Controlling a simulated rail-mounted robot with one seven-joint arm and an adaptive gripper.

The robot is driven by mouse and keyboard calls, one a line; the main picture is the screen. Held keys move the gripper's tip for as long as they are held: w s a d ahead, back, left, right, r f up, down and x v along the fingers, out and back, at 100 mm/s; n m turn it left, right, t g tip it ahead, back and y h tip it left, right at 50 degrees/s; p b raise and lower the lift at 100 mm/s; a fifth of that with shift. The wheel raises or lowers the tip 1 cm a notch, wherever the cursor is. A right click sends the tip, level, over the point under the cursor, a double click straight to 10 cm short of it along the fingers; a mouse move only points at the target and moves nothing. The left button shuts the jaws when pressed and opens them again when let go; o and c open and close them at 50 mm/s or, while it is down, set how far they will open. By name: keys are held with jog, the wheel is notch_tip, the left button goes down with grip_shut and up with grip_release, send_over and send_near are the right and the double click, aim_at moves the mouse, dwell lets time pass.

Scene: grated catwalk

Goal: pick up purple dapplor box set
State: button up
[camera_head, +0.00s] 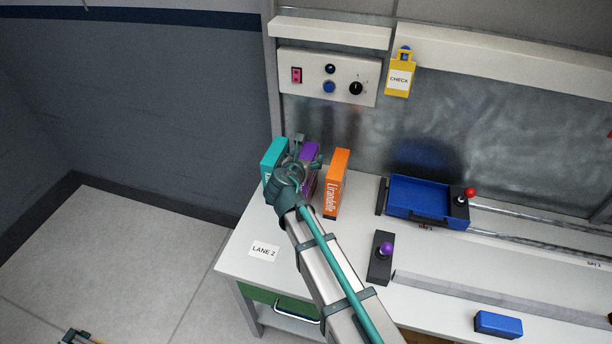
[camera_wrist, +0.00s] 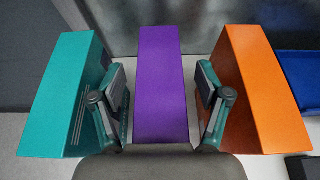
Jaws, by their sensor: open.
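The purple box (camera_wrist: 162,85) stands upright in the middle of the wrist view, between a teal box and an orange box. My gripper (camera_wrist: 162,105) is open, with one finger on each side of the purple box. Small gaps show between the pads and its sides. In the head view, the purple box (camera_head: 309,153) is partly hidden behind my gripper (camera_head: 300,160). Any lettering on it is hidden.
The teal box (camera_wrist: 72,92) is close beside the left finger and the orange box (camera_wrist: 262,90) close beside the right finger. A blue tray (camera_head: 418,197) on rails lies to the right. A control panel (camera_head: 312,76) is on the wall behind. A purple-knobbed lever (camera_head: 386,248) is at front right.

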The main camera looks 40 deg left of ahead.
jog(key=shift+w+a+f, duration=0.1)
jog(key=shift+w, duration=0.05)
grip_shut()
dwell(0.4)
